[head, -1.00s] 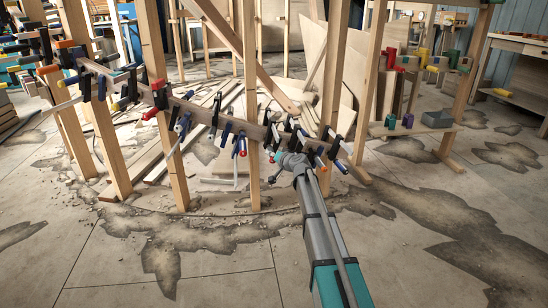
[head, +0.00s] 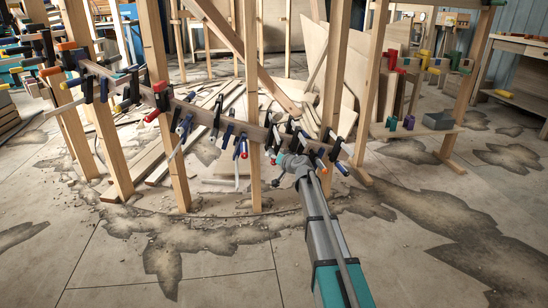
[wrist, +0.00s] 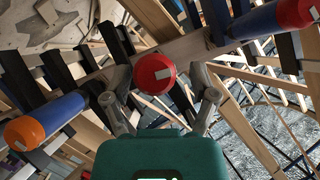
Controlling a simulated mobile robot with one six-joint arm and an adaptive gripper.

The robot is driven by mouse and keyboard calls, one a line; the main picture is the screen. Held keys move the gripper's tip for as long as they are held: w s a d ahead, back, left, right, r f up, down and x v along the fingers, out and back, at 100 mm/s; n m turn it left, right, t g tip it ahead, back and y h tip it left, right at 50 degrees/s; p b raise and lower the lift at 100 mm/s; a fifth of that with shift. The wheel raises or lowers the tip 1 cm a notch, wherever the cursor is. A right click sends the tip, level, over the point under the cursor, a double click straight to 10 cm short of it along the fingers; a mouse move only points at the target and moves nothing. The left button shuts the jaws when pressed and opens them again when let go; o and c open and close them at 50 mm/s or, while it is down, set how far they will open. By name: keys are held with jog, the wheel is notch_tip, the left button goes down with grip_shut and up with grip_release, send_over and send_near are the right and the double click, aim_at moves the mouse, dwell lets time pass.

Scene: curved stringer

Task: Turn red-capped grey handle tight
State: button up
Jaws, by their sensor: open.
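A round red cap (wrist: 155,73) with a pale mark faces the camera end-on in the wrist view. It hides the handle body behind it, so I cannot see its grey. My gripper (wrist: 160,80) is open, with one finger on each side of the cap. A gap shows on both sides, clearest on the right. In the head view my gripper (head: 284,160) is at the curved wooden stringer (head: 205,108), among its clamps. The handle between the fingers cannot be made out there.
In the wrist view a blue handle with an orange cap (wrist: 25,133) lies left of my gripper, and a blue handle with a red cap (wrist: 293,12) is at upper right. Wooden posts (head: 254,150) stand close by. The floor in front (head: 220,275) is clear.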

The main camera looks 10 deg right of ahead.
jog(key=shift+s+d+r+n+p, duration=0.2)
jog(key=shift+s+n+p, duration=0.1)
jog(key=shift+s, duration=0.15)
jog(key=shift+s+d+r+n+p, duration=0.1)
jog(key=shift+s+r+n+p, duration=0.15)
jog(key=shift+s, duration=0.2)
jog(key=s+a+r+n+g+h+p, duration=0.15)
jog(key=s+g+p, duration=0.3)
jog(key=s, duration=0.55)
jog(key=s+a+n+g+p, duration=0.25)
jog(key=s+p, duration=0.35)
jog(key=s, duration=0.5)
jog(key=s+d+r+g+h+p, duration=0.1)
jog(key=s+g+p, duration=0.1)
jog(key=s, duration=0.5)
jog(key=s+d+r+m+g+h+p, duration=0.1)
jog(key=s+d+r+g+h+p, duration=0.1)
jog(key=s, duration=0.5)
jog(key=s+d+r+g+h+p, duration=0.1)
jog(key=s+g+h+p, duration=0.1)
jog(key=s+p, duration=0.2)
jog(key=s, duration=0.3)
jog(key=shift+d+r+m+g+p, duration=0.15)
jog(key=shift+r+m+g+p, duration=0.1)
jog(key=shift+m+g+p, duration=0.1)
